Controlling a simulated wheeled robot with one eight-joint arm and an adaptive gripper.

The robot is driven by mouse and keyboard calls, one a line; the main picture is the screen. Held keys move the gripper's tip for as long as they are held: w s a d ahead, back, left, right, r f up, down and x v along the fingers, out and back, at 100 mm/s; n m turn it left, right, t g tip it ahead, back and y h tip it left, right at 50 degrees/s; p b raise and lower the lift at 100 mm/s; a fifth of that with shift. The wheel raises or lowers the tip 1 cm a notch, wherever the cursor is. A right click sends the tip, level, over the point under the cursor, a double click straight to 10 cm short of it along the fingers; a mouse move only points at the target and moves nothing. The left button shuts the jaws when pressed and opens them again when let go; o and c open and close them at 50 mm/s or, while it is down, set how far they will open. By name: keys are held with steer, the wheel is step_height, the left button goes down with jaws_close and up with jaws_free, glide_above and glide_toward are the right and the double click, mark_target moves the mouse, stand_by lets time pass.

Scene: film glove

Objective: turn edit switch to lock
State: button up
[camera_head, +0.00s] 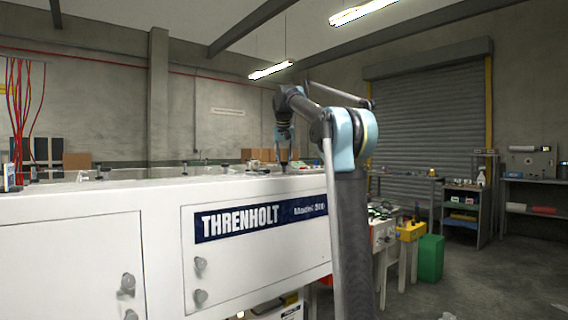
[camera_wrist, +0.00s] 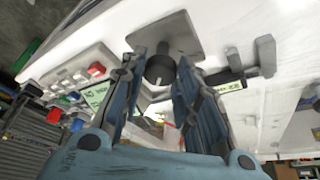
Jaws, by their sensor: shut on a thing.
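In the wrist view a dark round knob (camera_wrist: 159,68) stands out from a grey square plate (camera_wrist: 172,30) on a white panel. It appears to be the edit switch, but I cannot read a label naming it. The two blue fingers of my gripper (camera_wrist: 161,62) sit on either side of the knob, shut on it at their tips. In the head view my gripper (camera_head: 284,152) points down at the top of the white Threnholt machine (camera_head: 90,245). The switch cannot be made out there.
Red and grey buttons (camera_wrist: 96,69) lie left of the knob in the wrist view. A grey lever-like fitting (camera_wrist: 266,55) stands to the right. In the head view a green bin (camera_head: 430,257) and shelves (camera_head: 463,212) stand right, with open floor beyond.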

steer(key=n+y, duration=0.1)
steer(key=n, duration=0.3)
steer(key=shift+d+n+y, duration=0.2)
steer(key=shift+n+y, duration=0.2)
steer(key=n+g+y, duration=0.1)
steer(key=n, duration=0.3)
steer(key=shift+w+d, duration=0.15)
steer(key=n, duration=0.2)
steer(key=n+g+y, duration=0.1)
steer(key=n, duration=0.1)
steer(key=shift+w+d+n+y, duration=0.1)
steer(key=shift+w+n+y, duration=0.05)
steer(key=shift+n+y, duration=0.2)
steer(key=shift+w+n+g, duration=0.1)
steer(key=shift+n+g, duration=0.7)
steer(key=shift+n, duration=1.05)
steer(key=o, duration=1.1)
steer(key=shift+w+f, duration=0.1)
steer(key=shift+c, duration=0.2)
steer(key=v, duration=0.7)
steer(key=shift+d, duration=0.25)
